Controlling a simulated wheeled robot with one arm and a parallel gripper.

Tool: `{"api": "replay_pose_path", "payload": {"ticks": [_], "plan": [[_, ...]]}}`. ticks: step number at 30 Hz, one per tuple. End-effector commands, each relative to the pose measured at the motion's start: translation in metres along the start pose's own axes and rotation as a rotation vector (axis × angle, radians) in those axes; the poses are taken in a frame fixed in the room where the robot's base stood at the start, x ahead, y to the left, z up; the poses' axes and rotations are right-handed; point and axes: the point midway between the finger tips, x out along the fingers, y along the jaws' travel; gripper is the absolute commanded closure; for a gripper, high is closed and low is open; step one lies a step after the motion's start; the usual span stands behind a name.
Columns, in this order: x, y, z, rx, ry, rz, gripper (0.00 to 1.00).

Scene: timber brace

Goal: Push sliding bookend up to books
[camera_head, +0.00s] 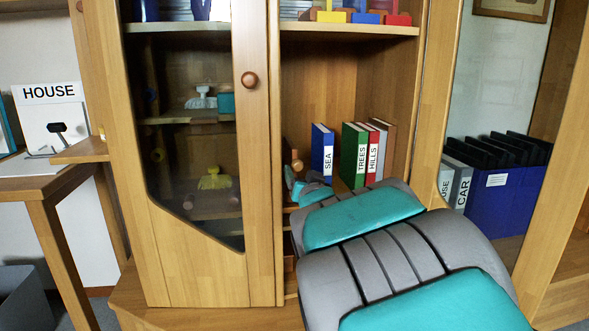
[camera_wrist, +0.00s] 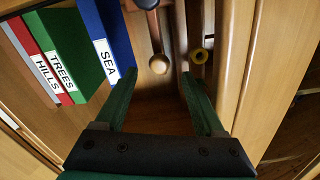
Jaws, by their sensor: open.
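A wooden part with a round knob (camera_head: 297,163), apparently the sliding bookend, stands left of SEA with a gap between. Its knob (camera_wrist: 158,64) shows in the wrist view ahead of my fingertips; the rest of it is partly hidden or cut off. My gripper (camera_wrist: 159,76) is open with nothing visible between its fingers. In the head view, my gripper (camera_head: 303,186) is low, in front of the knob and SEA.
A glass door (camera_head: 190,130) with a round knob covers the cabinet's left side. A wooden upright (camera_head: 270,150) stands close left of my gripper. An upper shelf (camera_head: 345,29) holds coloured blocks. A blue box (camera_head: 505,190) is at right, a side table (camera_head: 45,185) at left.

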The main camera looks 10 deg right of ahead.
Motion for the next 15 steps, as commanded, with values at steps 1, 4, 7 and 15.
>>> {"api": "replay_pose_path", "payload": {"ticks": [1,4,7,15], "plan": [[0.006,0.001,0.002,0.000,-0.002,0.001,0.29],[0.018,0.001,0.002,0.000,-0.002,0.002,0.29],[0.032,0.001,0.000,-0.001,0.001,0.000,0.29],[0.059,0.001,0.001,-0.001,-0.001,0.002,0.29]]}}
